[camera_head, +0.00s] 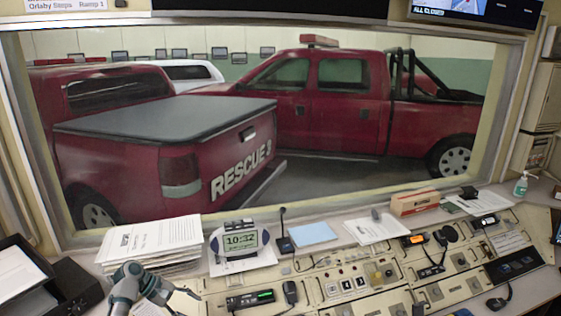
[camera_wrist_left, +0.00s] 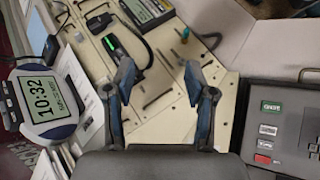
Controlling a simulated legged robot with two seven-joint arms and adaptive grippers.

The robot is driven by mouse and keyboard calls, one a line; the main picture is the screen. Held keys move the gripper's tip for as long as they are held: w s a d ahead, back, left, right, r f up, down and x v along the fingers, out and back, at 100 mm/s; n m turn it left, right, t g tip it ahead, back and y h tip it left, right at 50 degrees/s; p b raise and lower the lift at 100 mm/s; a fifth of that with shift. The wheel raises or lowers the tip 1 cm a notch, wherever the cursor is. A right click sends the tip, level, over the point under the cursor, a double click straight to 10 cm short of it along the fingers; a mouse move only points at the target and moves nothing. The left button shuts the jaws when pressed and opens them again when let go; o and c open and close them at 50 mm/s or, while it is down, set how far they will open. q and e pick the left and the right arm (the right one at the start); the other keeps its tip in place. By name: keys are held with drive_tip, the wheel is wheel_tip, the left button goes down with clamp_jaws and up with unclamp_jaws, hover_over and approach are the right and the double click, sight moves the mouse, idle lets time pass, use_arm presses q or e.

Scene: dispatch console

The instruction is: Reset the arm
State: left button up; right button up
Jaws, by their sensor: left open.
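My left gripper (camera_head: 182,298) shows at the lower left in the head view, bent over the near left part of the console desk, with its lower part cut off by the picture edge. In the left wrist view my left gripper (camera_wrist_left: 158,82) is open, its two blue-grey fingers apart with nothing between them. Below the fingers lies the cream console panel (camera_wrist_left: 160,118) with dark slots. My right gripper is in neither view.
A clock showing 10:32 (camera_head: 240,241) stands beside a paper stack (camera_head: 150,243). Radios, a microphone (camera_head: 285,243) and switches cover the console. A brown box (camera_head: 414,202) stands farther right. A window closes off the back. A grey button panel (camera_wrist_left: 285,125) is right in the wrist view.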

use_arm(q)
drive_tip(key=s+d+f+m+y, duration=0.3)
drive_tip(key=s+d+f+m, duration=0.1)
drive_tip(key=s+f, duration=0.75)
drive_tip(key=s+d+f+m+y, duration=0.4)
drive_tip(key=s+f, duration=0.4)
drive_tip(key=f, duration=0.7)
drive_tip(key=s+r+m+t+y, duration=0.1)
drive_tip(key=s+r+m, duration=0.1)
drive_tip(key=s, duration=0.9)
drive_tip(key=s+r+m+t+y, duration=0.1)
drive_tip(key=s+r+m, duration=0.15)
drive_tip(key=s, duration=0.85)
wheel_tip(320, 180, down, 27)
drive_tip(key=b, duration=0.5)
drive_tip(key=s+a+f+g+b, duration=0.1)
drive_tip(key=s+f+b, duration=0.1)
drive_tip(key=s+f, duration=0.6)
drive_tip(key=s+a+f+g+b, duration=0.1)
drive_tip(key=s+f+b, duration=0.2)
drive_tip(key=s+f, duration=0.5)
wheel_tip(320, 180, down, 8)
drive_tip(key=shift+f, duration=0.1)
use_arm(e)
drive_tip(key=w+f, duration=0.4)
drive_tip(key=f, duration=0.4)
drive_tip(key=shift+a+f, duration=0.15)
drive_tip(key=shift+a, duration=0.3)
